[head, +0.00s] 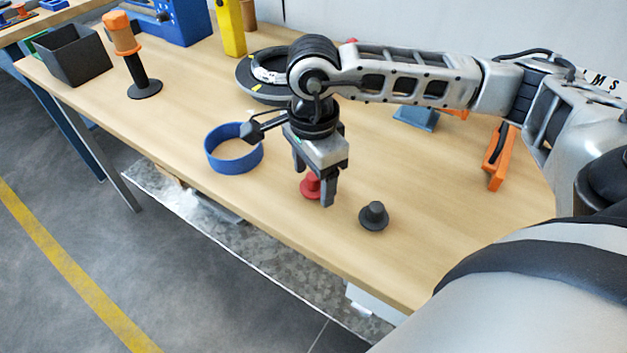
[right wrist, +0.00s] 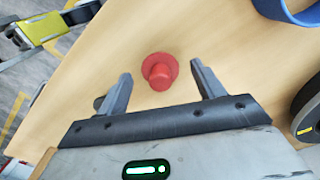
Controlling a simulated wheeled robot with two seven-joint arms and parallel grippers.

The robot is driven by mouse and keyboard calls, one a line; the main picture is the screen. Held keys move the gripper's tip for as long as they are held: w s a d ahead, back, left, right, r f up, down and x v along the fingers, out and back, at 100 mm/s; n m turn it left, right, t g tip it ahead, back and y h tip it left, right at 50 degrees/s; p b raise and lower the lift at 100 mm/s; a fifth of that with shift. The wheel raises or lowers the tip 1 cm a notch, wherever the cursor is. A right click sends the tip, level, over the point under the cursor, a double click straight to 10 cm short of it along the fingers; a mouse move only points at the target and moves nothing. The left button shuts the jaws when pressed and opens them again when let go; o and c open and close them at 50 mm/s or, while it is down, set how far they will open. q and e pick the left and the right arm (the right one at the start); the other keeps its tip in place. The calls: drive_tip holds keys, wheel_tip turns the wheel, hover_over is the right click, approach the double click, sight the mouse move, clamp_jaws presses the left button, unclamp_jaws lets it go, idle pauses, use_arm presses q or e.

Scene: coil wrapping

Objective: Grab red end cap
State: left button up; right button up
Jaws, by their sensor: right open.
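The red end cap (head: 310,187) stands on the wooden table near its front edge, partly hidden behind my right gripper in the head view. It is a round red flange with a knob on top. In the right wrist view the red end cap (right wrist: 159,71) lies just beyond the fingertips, between their lines. My right gripper (head: 318,190) points down over it, with its fingers apart and nothing between them. It also shows in the right wrist view (right wrist: 159,80).
A black end cap (head: 374,216) stands to the right of the red one. A blue ring (head: 233,149) lies to the left. Behind are a black round coil holder (head: 251,86), an orange-handled tool (head: 135,60) and a dark bin (head: 76,55). The table's front right is clear.

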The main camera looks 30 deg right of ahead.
drive_tip(key=shift+f, duration=0.7)
drive_tip(key=c, duration=1.1)
drive_tip(key=shift+o, duration=0.2)
drive_tip(key=shift+r, duration=0.1)
